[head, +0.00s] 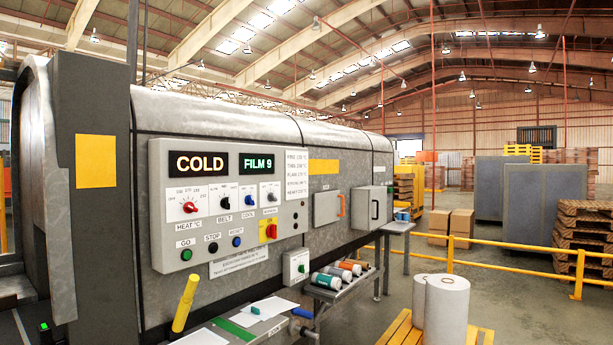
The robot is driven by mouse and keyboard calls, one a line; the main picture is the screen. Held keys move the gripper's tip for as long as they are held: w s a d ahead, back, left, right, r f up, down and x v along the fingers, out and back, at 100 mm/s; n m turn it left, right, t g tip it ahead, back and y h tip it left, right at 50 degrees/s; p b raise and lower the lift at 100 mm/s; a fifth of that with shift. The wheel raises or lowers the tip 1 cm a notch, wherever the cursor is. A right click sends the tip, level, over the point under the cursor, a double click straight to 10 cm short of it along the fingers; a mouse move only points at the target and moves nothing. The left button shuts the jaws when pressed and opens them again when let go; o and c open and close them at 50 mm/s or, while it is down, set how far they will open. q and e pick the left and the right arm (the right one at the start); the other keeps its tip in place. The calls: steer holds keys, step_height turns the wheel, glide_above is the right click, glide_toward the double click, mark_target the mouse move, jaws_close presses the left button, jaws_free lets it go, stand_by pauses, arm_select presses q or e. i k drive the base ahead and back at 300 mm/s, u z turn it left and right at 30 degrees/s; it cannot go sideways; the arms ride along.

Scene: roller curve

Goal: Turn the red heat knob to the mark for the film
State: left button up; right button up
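The red heat knob (189,207) sits on a white dial plate (186,196) at the left of the machine's grey control panel (160,250), above a label reading HEAT °C. The scale marks around it are too small to read surely, and I cannot tell which one the knob points to. A second display (258,163) reads FILM 9 in green. A white chart (297,174) right of the displays lists names with temperatures, mostly too small to read. Neither of my grippers is in view.
Black (225,201), blue and grey knobs sit right of the heat knob. Below are green (186,255), black and blue buttons. A red knob on yellow (271,231) is at the lower right. A yellow handle (185,303) sticks up below the panel. Film rolls stand on a pallet (403,332).

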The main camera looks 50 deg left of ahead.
mark_target(189, 208)
steer(key=u, duration=0.75)
steer(key=i, duration=1.4)
steer(key=u, duration=1.15)
steer(key=k, duration=0.3)
steer(key=u, duration=2.5)
steer(key=i, duration=0.15)
steer(key=z, duration=0.95)
steer(key=i, duration=1.3)
steer(key=z, duration=0.3)
